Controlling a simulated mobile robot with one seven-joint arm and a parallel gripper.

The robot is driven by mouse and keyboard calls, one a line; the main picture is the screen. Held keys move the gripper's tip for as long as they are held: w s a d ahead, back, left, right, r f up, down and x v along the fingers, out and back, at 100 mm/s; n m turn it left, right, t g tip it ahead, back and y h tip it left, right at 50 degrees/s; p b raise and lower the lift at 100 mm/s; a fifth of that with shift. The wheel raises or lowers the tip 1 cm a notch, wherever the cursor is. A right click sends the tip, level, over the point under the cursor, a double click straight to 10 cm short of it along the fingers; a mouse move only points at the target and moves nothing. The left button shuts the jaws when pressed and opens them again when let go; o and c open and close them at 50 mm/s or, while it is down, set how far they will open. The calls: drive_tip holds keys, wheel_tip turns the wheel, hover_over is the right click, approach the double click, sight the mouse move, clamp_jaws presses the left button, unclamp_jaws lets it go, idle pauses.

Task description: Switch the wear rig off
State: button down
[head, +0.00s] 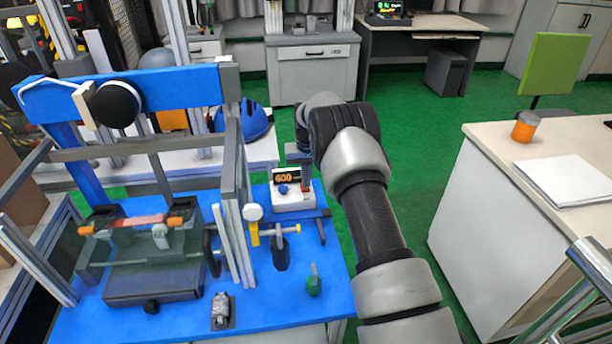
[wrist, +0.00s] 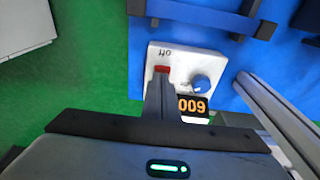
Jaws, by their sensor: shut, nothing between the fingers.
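The wear rig's white control box (head: 296,204) sits on the blue table in the head view. It has a lit display (head: 287,178) reading 600 and a blue knob (head: 283,188). In the wrist view the box (wrist: 215,62) appears upside down, with a red switch (wrist: 161,69) beside the printed word "off", the blue knob (wrist: 201,84) and the display (wrist: 192,105). My gripper (wrist: 160,82) is shut and empty, its fingertips right at the red switch. I cannot tell whether they touch it. The fingers hide part of the switch.
Grey upright posts (head: 236,205) stand just left of the box. A white counter (head: 480,210) stands to the right, with green floor between.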

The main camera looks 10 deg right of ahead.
drive_tip(key=shift+f, duration=0.1)
drive_tip(key=shift+s+f, duration=0.25)
drive_tip(key=shift+f, duration=0.1)
drive_tip(key=shift+s, duration=0.25)
drive_tip(key=shift+w+b, duration=0.1)
drive_tip(key=shift+b, duration=0.2)
drive_tip(key=shift+w+b, duration=0.3)
drive_tip(key=shift+w, duration=0.3)
drive_tip(key=shift+w+r, duration=0.15)
drive_tip(key=shift+r, duration=0.05)
